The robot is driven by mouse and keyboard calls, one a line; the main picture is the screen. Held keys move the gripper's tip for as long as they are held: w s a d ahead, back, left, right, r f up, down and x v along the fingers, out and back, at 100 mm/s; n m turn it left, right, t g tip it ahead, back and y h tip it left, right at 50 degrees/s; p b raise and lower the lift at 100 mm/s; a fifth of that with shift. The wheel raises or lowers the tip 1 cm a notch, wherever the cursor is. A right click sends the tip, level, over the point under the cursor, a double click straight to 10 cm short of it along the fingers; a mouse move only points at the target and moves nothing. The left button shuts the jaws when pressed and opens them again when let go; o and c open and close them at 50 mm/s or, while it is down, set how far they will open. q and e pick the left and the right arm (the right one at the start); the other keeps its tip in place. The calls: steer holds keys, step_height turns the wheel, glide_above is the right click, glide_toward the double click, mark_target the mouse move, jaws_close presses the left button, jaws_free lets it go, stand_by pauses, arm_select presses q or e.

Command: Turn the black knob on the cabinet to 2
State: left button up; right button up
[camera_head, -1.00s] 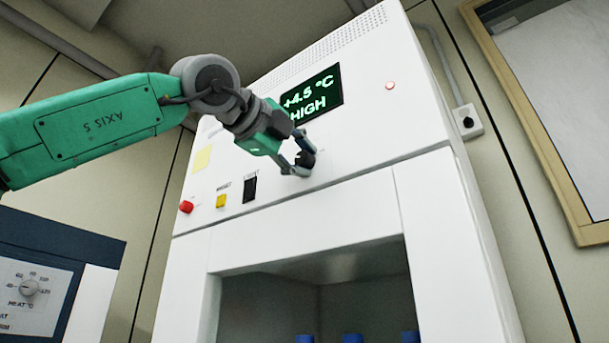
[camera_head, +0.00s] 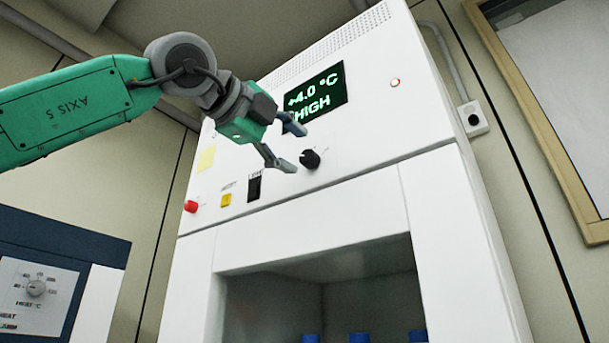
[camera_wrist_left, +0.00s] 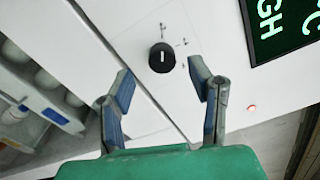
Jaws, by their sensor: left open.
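The black knob (camera_head: 310,159) is on the white cabinet (camera_head: 385,130), below the display, and is in plain view. In the left wrist view the knob (camera_wrist_left: 162,57) has a white pointer line and small marks around it, too small to read. My left gripper (camera_head: 295,146) is open, with its two fingers apart and nothing between them. It is up and to the left of the knob in the head view and looks clear of it. In the left wrist view the knob lies beyond the fingertips, between their directions. My right gripper is not in view.
The display (camera_head: 315,92) reads +4.0 °C HIGH. A black switch (camera_head: 254,188), a yellow button (camera_head: 226,200) and a red button (camera_head: 191,206) are left of the knob. A blue unit with a HEAT dial (camera_head: 37,288) stands lower left. Blue-capped items show in the cabinet's opening.

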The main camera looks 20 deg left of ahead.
arm_select(q)
steer(key=v, duration=0.8)
steer(key=shift+a, duration=0.2)
steer(key=shift+w+d, duration=0.1)
